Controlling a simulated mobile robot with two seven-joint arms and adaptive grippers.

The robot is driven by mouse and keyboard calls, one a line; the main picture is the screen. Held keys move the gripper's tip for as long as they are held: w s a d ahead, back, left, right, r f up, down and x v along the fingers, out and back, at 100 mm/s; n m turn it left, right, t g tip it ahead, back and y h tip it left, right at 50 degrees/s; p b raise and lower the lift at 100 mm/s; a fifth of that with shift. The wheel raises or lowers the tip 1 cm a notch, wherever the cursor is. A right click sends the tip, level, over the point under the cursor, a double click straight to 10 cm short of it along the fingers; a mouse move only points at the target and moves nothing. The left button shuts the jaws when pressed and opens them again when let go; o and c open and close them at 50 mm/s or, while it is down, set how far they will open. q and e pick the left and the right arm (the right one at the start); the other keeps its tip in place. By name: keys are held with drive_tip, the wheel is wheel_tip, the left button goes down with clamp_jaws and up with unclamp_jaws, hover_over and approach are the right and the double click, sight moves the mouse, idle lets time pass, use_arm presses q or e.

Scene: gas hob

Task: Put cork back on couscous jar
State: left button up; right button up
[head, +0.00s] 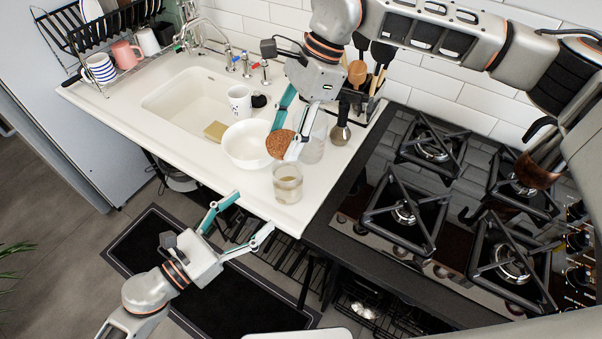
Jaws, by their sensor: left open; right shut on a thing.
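The cork (280,144) is a round, brown, speckled stopper. My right gripper (284,143), coming down from the top, is shut on it. The cork overlaps the right rim of a white bowl in the picture; its height above the counter is hard to tell. A glass jar with beige contents (288,185), seemingly the couscous jar, stands upright and open near the counter's front edge, below and right of the cork in the picture. My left gripper (252,212) is open and empty in front of the counter edge.
A white bowl (243,147) stands left of the cork. Another glass jar (315,143) stands behind the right gripper, partly hidden. A dark-necked bottle (340,132) is beside it. The gas hob (407,212) lies right; the sink (190,100), mug (240,101) and sponge (215,130) lie left.

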sight(297, 172)
use_arm(q)
drive_tip(key=shift+w+d, duration=0.25)
use_arm(e)
drive_tip(key=shift+w+d, duration=0.25)
drive_tip(key=shift+d, duration=0.05)
use_arm(q)
drive_tip(key=shift+s, duration=0.1)
use_arm(e)
drive_tip(key=shift+s+a, duration=0.1)
use_arm(q)
drive_tip(key=x, duration=1.2)
drive_tip(key=c, duration=1.7)
use_arm(e)
drive_tip(key=shift+f, duration=2.5)
drive_tip(key=shift+f, duration=0.9)
